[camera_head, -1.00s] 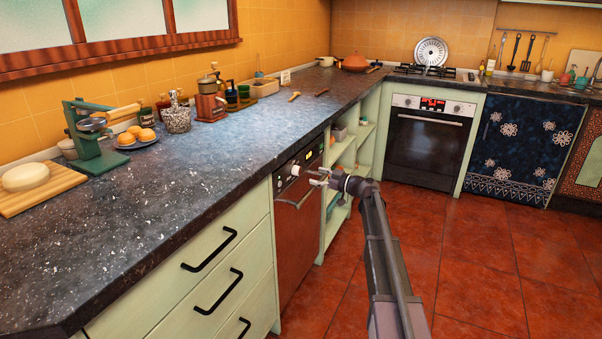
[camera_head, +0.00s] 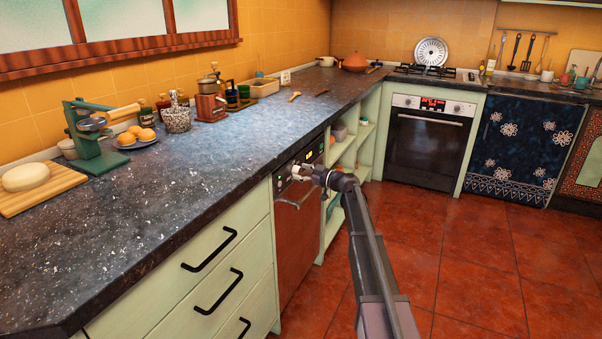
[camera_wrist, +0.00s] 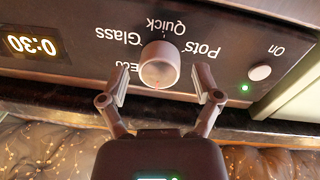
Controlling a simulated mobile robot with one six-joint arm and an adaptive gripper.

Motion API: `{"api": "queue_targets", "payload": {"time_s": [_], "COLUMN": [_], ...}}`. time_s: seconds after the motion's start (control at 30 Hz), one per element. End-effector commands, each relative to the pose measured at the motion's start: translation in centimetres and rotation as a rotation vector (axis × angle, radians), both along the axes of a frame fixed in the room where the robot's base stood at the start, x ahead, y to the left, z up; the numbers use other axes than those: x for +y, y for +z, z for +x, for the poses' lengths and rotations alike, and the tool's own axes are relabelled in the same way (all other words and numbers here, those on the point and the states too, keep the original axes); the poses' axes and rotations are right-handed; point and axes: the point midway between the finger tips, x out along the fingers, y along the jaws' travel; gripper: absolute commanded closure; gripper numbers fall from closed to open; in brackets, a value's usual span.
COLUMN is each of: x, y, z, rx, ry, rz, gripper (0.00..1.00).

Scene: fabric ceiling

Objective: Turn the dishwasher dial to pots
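The dishwasher (camera_head: 297,235) is set under the counter, with its control panel along the top. In the wrist view the panel appears upside down. Its round pale dial (camera_wrist: 160,62) has the labels Glass, Quick, Pots and a partly hidden one ending in "co" around it. A small reddish mark shows on the dial's lower edge; I cannot tell surely which setting it marks. My gripper (camera_wrist: 160,80) is open, with one finger on each side of the dial and visible gaps. In the head view my gripper (camera_head: 308,171) is at the panel.
A lit 0:30 display (camera_wrist: 33,45) and an On button (camera_wrist: 260,72) with a green light flank the dial. The dark countertop (camera_head: 190,190) runs above the dishwasher. Drawers with black handles (camera_head: 209,250) stand nearer, open shelves (camera_head: 345,155) beyond. The red tiled floor is clear.

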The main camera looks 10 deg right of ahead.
Motion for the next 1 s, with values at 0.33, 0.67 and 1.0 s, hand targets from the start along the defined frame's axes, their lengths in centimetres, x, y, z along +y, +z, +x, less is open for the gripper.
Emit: {"api": "queue_targets", "payload": {"time_s": [0.33,0.67,1.0], "x": [0.01,0.07,0.12], "y": [0.01,0.04,0.11], "z": [0.0,0.04,0.09], "rx": [0.0,0.038,0.197], "ry": [0.0,0.001,0.002], "rz": [0.0,0.028,0.146], "gripper": [0.97,0.97,0.97]}}
